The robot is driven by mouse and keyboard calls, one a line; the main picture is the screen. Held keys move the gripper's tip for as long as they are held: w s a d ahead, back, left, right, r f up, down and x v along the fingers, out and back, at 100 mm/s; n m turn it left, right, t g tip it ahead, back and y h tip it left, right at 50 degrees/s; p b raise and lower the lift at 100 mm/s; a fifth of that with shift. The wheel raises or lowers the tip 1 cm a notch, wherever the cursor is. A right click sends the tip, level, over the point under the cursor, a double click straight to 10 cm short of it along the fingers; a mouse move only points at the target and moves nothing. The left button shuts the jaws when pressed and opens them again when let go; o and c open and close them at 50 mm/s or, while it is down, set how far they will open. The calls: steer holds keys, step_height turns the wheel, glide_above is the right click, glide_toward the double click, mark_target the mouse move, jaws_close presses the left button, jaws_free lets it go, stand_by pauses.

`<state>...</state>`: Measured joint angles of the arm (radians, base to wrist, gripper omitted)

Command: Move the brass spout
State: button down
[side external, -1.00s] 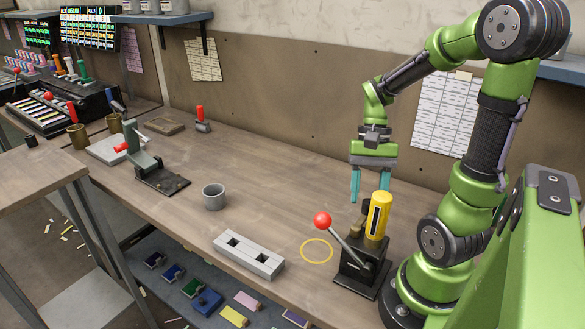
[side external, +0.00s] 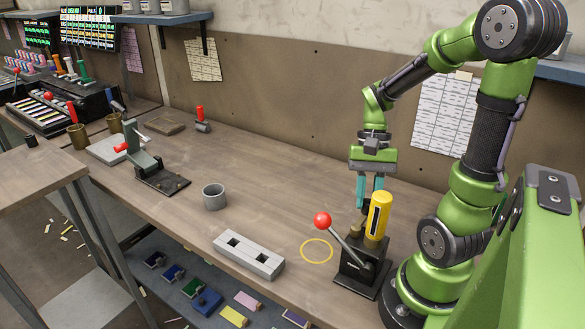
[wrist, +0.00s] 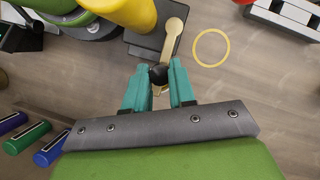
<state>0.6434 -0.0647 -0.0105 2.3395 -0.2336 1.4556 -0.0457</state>
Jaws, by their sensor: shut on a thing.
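The brass spout (wrist: 172,38) shows in the wrist view as a long tan bar running from the black machine, with a black knob (wrist: 158,74) at its near end. My gripper (wrist: 161,66) has its teal fingers on both sides of this knob and is shut on the spout there. In the side view my gripper (side external: 368,203) points down behind the yellow cylinder (side external: 378,216) of the machine (side external: 357,274). The spout is mostly hidden there by the machine and my fingers.
A red-ball lever (side external: 322,219) sticks out from the machine to the left. A yellow ring (side external: 317,251) is marked on the bench beside it. A grey block with two holes (side external: 248,255) and a grey cup (side external: 214,196) stand farther left.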

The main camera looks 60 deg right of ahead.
steer(key=shift+w, duration=0.15)
steer(key=w+a+n+g+h, duration=0.2)
steer(key=w+a+n+h, duration=0.3)
steer(key=n, duration=1.1)
steer(key=shift+w+a+n+h, duration=0.2)
steer(key=shift+w+n+h, duration=0.1)
stand_by(0.4)
steer(key=c, duration=0.9)
jaws_free()
steer(key=shift+c, duration=0.2)
steer(key=shift+s, duration=0.1)
